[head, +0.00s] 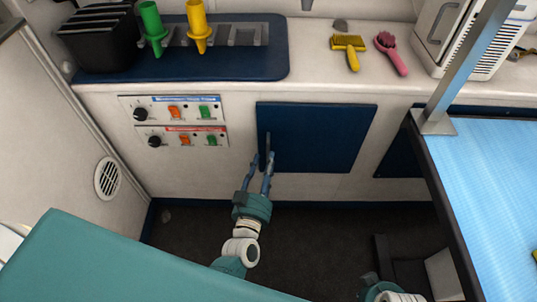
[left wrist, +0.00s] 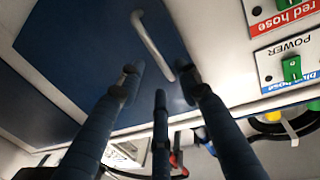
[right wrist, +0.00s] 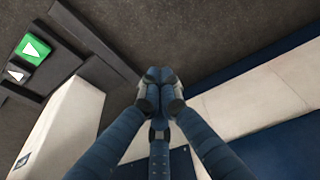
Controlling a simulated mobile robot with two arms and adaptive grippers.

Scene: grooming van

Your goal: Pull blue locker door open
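The blue locker door (head: 318,138) is a dark blue panel in the white cabinet front and looks shut. Its bar handle (head: 268,144) stands near the door's left edge and shows as a grey bar in the left wrist view (left wrist: 153,47). My left gripper (head: 260,158) is at the handle's lower end, fingers spread and pointing at the door. In the left wrist view the handle's lower end lies between the spread fingertips (left wrist: 162,82); I cannot tell whether they touch it. My right gripper (right wrist: 160,80) has its fingertips together with nothing visible between them, low over the floor.
Two switch panels (head: 174,109) sit left of the door. The counter above holds a yellow brush (head: 349,48), a pink brush (head: 390,52) and coloured nozzles (head: 150,24). A blue-topped table (head: 500,170) stands at the right. Dark floor (head: 310,235) lies below the door.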

